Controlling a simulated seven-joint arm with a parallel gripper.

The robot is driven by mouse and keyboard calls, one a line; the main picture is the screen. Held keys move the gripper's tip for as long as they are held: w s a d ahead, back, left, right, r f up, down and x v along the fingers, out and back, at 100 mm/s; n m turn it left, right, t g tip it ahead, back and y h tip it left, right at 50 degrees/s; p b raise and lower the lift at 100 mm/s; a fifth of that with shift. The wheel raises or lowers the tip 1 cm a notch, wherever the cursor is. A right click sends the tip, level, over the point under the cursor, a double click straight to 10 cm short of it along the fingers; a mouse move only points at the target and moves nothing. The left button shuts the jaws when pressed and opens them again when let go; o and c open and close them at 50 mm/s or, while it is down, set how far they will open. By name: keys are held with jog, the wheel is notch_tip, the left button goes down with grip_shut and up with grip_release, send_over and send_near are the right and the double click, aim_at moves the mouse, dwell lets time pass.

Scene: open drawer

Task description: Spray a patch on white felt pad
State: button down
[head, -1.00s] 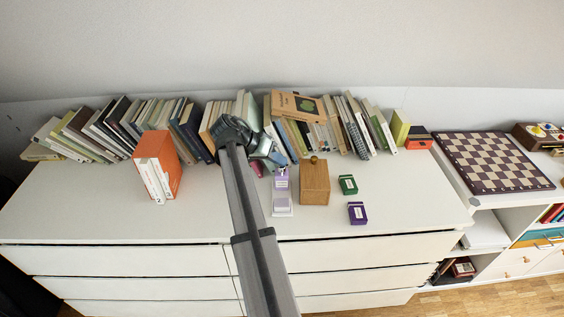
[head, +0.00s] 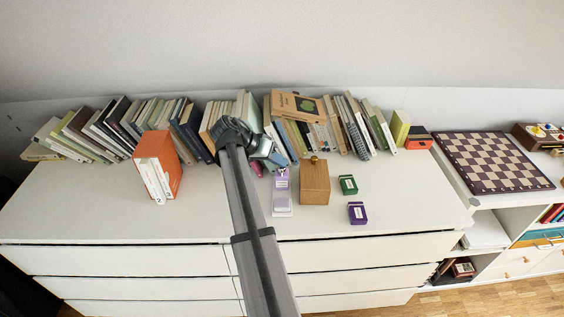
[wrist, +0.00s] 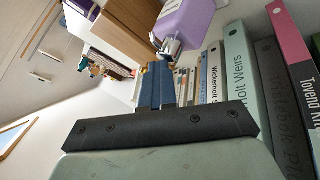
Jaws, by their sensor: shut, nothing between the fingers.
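A lavender spray bottle (head: 281,186) stands on the white dresser top, left of a wooden box. A pale flat strip at its front foot looks like the white felt pad (head: 283,213); the bottle hides part of that area, and I see no clear patch on it. My gripper (head: 280,163) is shut and empty at the top of the bottle, on its far side. In the wrist view, the blue fingers (wrist: 155,80) are together just below the bottle's metallic nozzle end (wrist: 168,46), beside the lavender body (wrist: 186,22). I cannot tell whether they touch.
The wooden box (head: 315,182) stands close right of the bottle. A green box (head: 348,184) and a purple box (head: 357,213) lie farther right. Leaning books line the wall behind; an orange book (head: 158,163) stands left. The dresser front is clear.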

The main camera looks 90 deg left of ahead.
jog(key=shift+f, duration=0.1)
jog(key=shift+s+a+r, duration=0.1)
jog(key=shift+r, duration=3)
dwell(0.5)
